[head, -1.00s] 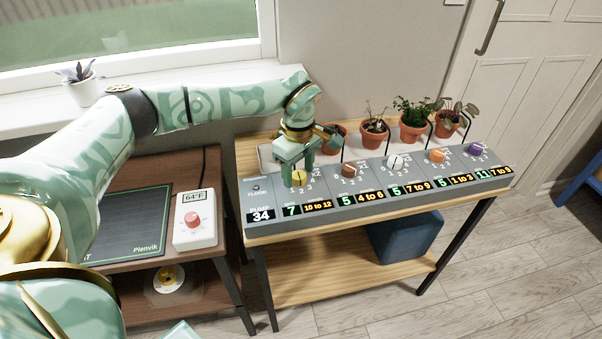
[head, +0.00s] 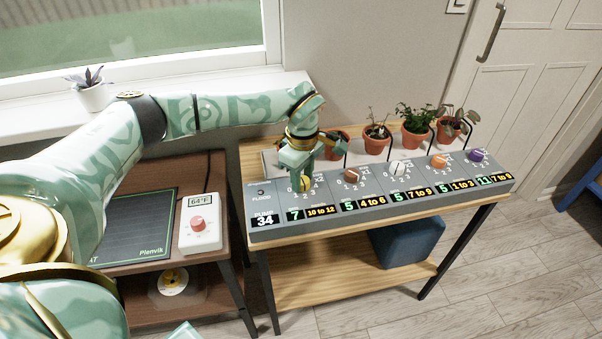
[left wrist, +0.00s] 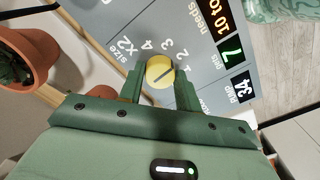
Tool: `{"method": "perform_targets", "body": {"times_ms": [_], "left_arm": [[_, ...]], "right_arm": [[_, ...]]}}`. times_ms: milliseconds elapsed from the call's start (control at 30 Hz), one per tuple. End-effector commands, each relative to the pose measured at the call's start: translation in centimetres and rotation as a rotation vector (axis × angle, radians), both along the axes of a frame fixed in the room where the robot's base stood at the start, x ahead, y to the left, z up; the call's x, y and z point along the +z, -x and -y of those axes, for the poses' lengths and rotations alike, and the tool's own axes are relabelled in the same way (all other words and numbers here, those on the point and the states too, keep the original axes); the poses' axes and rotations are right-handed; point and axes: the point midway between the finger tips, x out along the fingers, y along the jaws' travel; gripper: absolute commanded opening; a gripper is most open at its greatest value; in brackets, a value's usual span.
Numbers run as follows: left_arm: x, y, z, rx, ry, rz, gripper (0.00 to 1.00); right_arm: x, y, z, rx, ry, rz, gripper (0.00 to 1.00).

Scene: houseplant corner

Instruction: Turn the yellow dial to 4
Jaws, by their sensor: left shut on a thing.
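The yellow dial (head: 306,184) is the leftmost of several dials on the grey control panel (head: 262,235). My left gripper (head: 304,176) is over it, fingers pointing down. In the left wrist view the yellow dial (left wrist: 160,71) sits between the two fingers of my left gripper (left wrist: 160,84), shut on its sides. A dark line slants across the dial, its upper right end towards the 1 and 2 side; the 4 lies at the upper left. The display below the dial reads 7, beside "10 to 12".
Brown (head: 351,175), white (head: 398,168), orange (head: 439,161) and purple (head: 478,155) dials continue to the right. Several potted plants with thin dark spouts stand behind the panel. A white thermostat box (head: 201,224) is on the brown table at left.

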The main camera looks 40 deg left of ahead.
Motion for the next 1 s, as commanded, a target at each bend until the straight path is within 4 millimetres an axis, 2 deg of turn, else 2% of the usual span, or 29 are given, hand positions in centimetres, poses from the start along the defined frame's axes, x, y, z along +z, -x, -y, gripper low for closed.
{"method": "perform_targets", "body": {"times_ms": [33,400,1000], "left_arm": [[0.6,0.0,0.1,0.028,0.0,0.003,0.11],[0.7,0.0,0.0,0.357,0.0,0.004,0.11],[0.5,0.0,0.0,0.923,0.002,0.003,0.11]], "right_arm": [[0.8,-0.4,0.0,0.0,0.0,0.009,0.36],[4.4,-2.0,0.0,0.0,0.0,0.047,0.36],[9.1,-3.7,0.0,-0.001,0.0,0.089,0.36]]}}
